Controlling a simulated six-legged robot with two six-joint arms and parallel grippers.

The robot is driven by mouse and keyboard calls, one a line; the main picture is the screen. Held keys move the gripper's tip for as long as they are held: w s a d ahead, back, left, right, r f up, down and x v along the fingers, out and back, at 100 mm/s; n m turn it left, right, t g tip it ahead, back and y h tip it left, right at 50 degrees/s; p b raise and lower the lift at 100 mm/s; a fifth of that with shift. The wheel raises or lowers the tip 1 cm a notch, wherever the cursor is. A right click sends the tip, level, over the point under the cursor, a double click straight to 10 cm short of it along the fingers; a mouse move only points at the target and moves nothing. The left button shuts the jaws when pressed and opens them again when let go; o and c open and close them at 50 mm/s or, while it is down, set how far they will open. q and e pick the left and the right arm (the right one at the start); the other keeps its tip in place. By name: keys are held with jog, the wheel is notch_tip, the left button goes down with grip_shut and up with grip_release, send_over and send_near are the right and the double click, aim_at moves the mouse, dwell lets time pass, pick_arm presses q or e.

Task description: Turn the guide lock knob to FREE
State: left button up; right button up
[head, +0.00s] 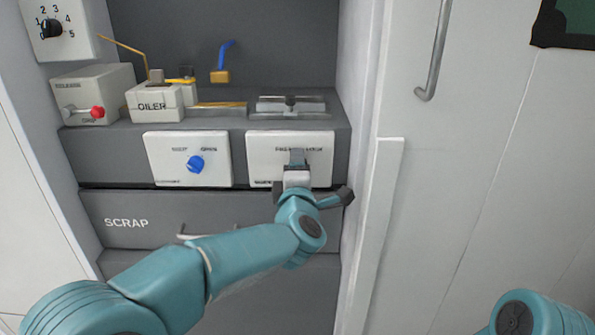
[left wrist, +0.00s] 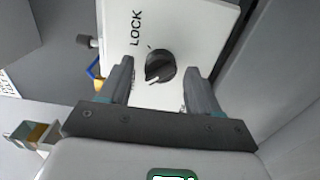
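The guide lock knob (left wrist: 161,66) is a round black knob on a white panel (left wrist: 184,22) in the left wrist view. The word LOCK is printed beside it, and a white mark shows on the knob's lower left. Other lettering near the fingers is too small to read. In the head view the panel (head: 323,150) is at the right of the lower shelf front, and my gripper hides the knob. My left gripper (head: 297,160) is in front of it, open and empty, with one finger on each side of the knob and a gap to both. My right gripper is out of view.
A white panel with a blue knob (head: 196,164) is left of the lock panel. The OILER box (head: 154,105), a red-knobbed box (head: 98,85) and a metal clamp-like fixture (head: 290,106) stand on the shelf above. The SCRAP drawer (head: 125,222) is below. A wall edge (head: 372,220) rises close on the right.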

pick_arm(q)
jog(key=s+p, duration=0.2)
jog(key=s, duration=1.4)
jog(key=shift+s, duration=0.2)
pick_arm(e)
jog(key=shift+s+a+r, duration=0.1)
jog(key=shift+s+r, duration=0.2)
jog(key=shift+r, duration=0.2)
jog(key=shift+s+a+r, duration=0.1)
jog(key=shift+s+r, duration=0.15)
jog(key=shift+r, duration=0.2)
